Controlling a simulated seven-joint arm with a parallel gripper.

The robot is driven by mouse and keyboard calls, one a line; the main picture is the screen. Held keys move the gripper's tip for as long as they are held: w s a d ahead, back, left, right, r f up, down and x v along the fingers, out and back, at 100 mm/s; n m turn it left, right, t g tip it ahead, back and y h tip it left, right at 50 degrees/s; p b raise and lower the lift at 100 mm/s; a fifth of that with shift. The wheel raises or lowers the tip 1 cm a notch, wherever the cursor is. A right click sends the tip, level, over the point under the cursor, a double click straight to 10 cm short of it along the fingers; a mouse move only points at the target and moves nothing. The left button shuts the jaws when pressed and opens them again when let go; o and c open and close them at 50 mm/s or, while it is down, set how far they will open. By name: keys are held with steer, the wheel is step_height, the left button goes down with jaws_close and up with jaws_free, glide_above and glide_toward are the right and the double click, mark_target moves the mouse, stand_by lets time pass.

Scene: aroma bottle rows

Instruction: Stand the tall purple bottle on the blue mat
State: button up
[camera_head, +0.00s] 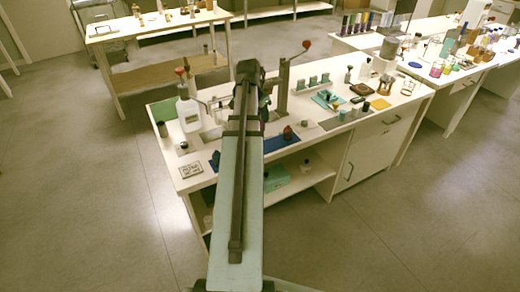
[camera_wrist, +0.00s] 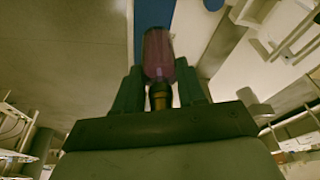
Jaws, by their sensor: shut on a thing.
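In the wrist view, my gripper (camera_wrist: 159,76) has its two dark fingers closed on either side of the purple bottle (camera_wrist: 158,50). The bottle's dark, gold-tinted neck is near the palm, and its translucent body points away from the palm, past the fingertips. A strip of the blue mat (camera_wrist: 153,10) shows behind the bottle's far end. In the head view, the blue mat (camera_head: 307,142) lies along the front of the near bench, partly hidden by my arm. A small dark bottle (camera_head: 288,133) appears on or beside it. My gripper and the held bottle are hidden behind my arm there.
The near bench (camera_head: 200,177) holds a large white jug (camera_head: 188,114) left of my arm and a framed card (camera_head: 191,170) at the front left. Right of my arm stand a dark post (camera_head: 282,90), a teal tray (camera_head: 326,99) and several small items. Open shelves lie below.

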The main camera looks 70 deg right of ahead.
steer(key=shift+n, duration=0.3)
steer(key=shift+f, duration=5)
steer(key=shift+f, duration=0.15)
steer(key=o, duration=1.1)
steer(key=shift+o, duration=0.2)
steer(key=v, duration=1.2)
steer(key=shift+w+d, duration=0.1)
